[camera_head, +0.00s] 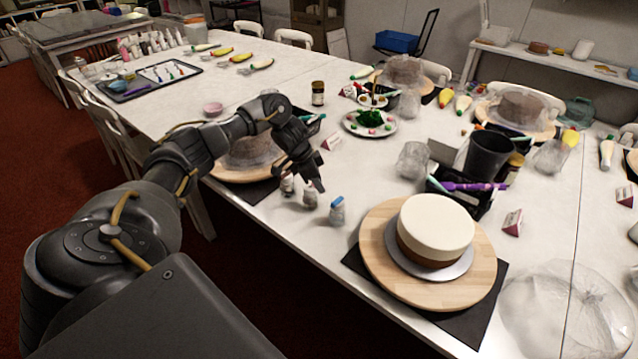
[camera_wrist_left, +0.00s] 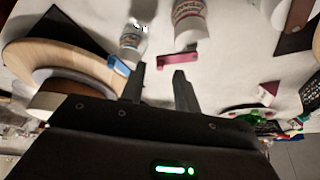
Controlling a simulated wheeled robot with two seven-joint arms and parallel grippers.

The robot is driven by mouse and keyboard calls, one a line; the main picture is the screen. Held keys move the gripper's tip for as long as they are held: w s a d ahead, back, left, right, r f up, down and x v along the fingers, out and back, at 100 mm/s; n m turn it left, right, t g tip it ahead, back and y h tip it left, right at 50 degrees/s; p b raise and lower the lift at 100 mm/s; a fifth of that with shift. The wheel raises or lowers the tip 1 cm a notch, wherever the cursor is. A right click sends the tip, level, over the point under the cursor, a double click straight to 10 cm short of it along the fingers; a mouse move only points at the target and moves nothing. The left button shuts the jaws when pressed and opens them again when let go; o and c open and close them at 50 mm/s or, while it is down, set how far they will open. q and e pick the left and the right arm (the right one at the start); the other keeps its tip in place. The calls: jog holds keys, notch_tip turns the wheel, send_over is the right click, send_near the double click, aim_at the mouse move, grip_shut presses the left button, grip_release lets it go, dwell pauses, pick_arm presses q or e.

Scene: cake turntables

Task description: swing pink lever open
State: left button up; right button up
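In the left wrist view a pink lever (camera_wrist_left: 180,60) lies across the top of a white bottle with red print (camera_wrist_left: 188,22). My left gripper (camera_wrist_left: 158,84) is open, its two fingers apart with nothing between them, and the lever shows just beyond the fingertips. I cannot tell whether they touch it. In the head view the left gripper (camera_head: 314,178) points down over a row of small bottles; the middle bottle (camera_head: 310,200) stands just below it. No pink lever is clear in the head view. My right gripper is not in view.
A bottle with a blue lever (camera_head: 337,211) stands right of the middle one; its blue lever (camera_wrist_left: 119,66) is near the left finger. A cream-topped cake (camera_head: 440,222) sits on a wooden turntable (camera_head: 385,268) at right. A dark cup (camera_head: 487,155) stands behind.

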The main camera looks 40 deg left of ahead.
pick_arm(q)
jog(key=shift+w+d+f, duration=0.1)
jog(key=shift+w+f, duration=0.15)
jog(key=shift+f, duration=0.35)
grip_shut()
jog(key=n+p, duration=0.1)
jog(key=p, duration=0.1)
jog(key=n+p, duration=0.1)
jog(key=p, duration=0.1)
jog(key=shift+w+d+r+y+p, duration=0.2)
jog(key=shift+w+r+y+p, duration=0.1)
jog(key=shift+r+y, duration=0.1)
jog(key=shift+w+f+n+p, duration=0.15)
jog(key=shift+f+n+p, duration=0.15)
jog(key=shift+n+p, duration=0.1)
jog(key=shift+f, duration=0.1)
grip_release()
